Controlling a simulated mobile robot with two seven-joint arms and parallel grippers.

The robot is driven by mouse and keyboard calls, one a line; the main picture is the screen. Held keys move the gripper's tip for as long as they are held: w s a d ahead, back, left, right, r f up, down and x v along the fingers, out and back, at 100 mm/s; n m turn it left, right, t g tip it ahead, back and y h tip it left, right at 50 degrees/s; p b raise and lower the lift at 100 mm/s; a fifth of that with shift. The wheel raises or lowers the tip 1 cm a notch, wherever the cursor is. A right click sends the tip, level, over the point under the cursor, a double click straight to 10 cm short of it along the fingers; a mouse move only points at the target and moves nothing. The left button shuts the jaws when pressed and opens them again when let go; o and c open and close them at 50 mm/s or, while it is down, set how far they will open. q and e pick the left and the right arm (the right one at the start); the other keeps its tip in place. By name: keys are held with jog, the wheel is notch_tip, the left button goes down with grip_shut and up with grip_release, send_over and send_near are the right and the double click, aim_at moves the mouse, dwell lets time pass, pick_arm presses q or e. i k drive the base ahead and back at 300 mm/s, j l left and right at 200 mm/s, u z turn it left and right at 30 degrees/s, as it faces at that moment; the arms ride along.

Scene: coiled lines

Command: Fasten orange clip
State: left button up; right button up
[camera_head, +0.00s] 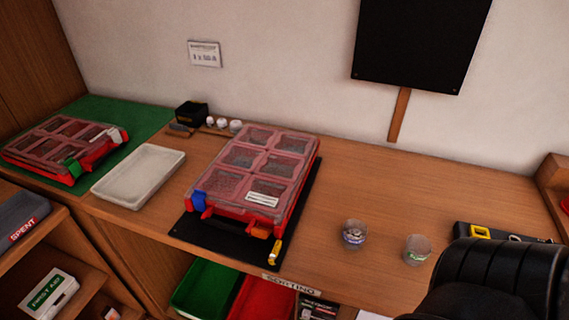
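The orange clip (260,233) is small and sits low on the front edge of a red case (236,216), towards its right corner. At this size I cannot tell whether it is fastened or loose. A blue clip (199,200) stands at the left end of the same front edge. The case has a clear lid (221,192) with several compartments beneath, and the lid lies down over the case. The case rests on a black mat (200,235). Neither of my grippers shows in this view.
A yellow-ended tool (275,250) lies by the mat's front right edge. A white tray (138,176) and a second red case (100,152) with a green clip (73,168) are left. Two clear cups (355,233) stand right. A black ribbed shape (500,280) blocks the lower right.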

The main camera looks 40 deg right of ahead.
aim_at(262, 232)
jog(key=k+z, duration=0.15)
jog(key=z, duration=0.2)
jog(key=k+j+z, duration=0.1)
jog(key=z, duration=0.2)
jog(key=k+z, duration=0.2)
jog(key=z, duration=0.15)
